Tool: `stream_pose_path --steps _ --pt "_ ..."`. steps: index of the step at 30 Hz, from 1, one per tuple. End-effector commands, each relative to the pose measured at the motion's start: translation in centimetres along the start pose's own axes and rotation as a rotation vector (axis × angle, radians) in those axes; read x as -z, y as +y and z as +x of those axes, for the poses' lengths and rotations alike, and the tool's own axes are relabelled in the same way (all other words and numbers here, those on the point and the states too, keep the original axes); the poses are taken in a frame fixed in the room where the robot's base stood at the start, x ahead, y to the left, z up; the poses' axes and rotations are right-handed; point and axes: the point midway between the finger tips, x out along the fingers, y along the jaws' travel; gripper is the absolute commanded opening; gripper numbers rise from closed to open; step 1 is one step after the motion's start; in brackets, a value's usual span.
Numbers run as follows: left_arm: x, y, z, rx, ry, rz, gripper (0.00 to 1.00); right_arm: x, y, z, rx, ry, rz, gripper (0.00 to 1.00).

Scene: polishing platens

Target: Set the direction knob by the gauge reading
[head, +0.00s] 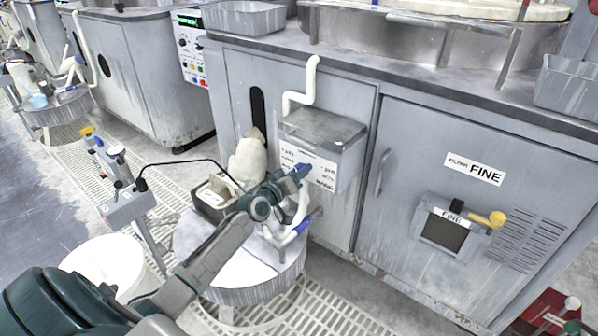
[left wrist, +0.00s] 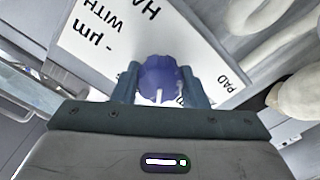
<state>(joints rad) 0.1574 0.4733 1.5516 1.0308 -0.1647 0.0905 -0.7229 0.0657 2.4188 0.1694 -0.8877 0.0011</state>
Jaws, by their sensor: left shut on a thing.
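A blue-purple round knob (left wrist: 158,78) with a white pointer line sits between the two fingers of my left gripper (left wrist: 160,90) in the left wrist view. The fingers are shut on it from both sides. The pointer line points down in that view. Behind the knob is a white printed card (left wrist: 95,40); its text is partly hidden. The knob is largely hidden there. I cannot make out a gauge reading. My right gripper is not in view.
A post-mounted box (head: 128,207) stands left.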

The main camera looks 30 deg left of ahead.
Motion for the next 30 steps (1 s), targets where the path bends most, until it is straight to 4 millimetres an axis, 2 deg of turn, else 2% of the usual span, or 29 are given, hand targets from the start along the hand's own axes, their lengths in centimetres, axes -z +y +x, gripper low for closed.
stream_pose_path --steps 9,26,27,29,30 --pt "-0.09 -0.06 -0.04 0.001 -0.002 -0.131 0.16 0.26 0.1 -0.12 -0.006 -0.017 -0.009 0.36" --pt "-0.13 -0.07 -0.04 0.001 -0.002 -0.16 0.16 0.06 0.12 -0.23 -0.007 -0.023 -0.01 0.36" --pt "-0.13 -0.07 -0.04 0.001 -0.002 -0.16 0.47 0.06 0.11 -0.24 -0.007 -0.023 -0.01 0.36" --pt "-0.12 -0.07 -0.04 0.001 -0.002 -0.159 0.59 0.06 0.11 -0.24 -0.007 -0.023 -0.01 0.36" --pt "-0.11 -0.06 -0.04 0.001 -0.002 -0.159 0.61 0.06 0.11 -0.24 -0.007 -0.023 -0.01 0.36"
